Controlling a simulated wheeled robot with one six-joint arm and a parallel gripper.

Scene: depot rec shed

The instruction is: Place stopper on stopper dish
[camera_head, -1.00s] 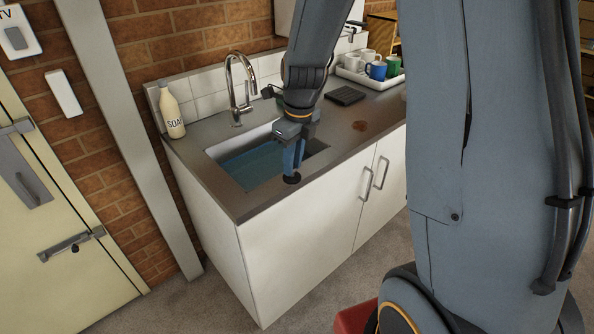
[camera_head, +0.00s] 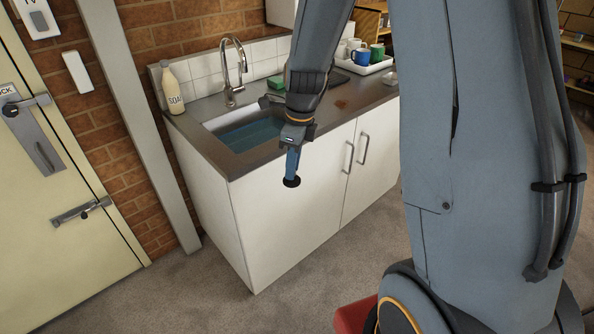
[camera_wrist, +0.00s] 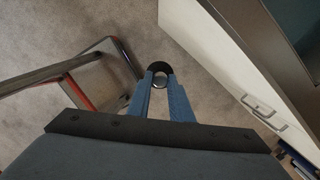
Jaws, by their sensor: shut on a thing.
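My gripper (camera_head: 293,164) points down and is shut on a small black stopper (camera_head: 291,181). It hangs in front of the white sink cabinet, clear of the worktop edge. The wrist view also shows the gripper (camera_wrist: 161,84) with the dark round stopper (camera_wrist: 159,68) between its fingertips and carpet beneath. No stopper dish can be made out for sure. A small pale thing (camera_head: 390,78) at the worktop's right end is partly hidden by my arm, and I cannot tell whether it is the dish.
The sink (camera_head: 243,133) holds bluish water. A soap bottle (camera_head: 172,90) and tap (camera_head: 234,75) stand behind it. A white tray (camera_head: 366,69) with several mugs is at the back right. In the wrist view, a metal-tube frame (camera_wrist: 100,46) stands on the carpet at left.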

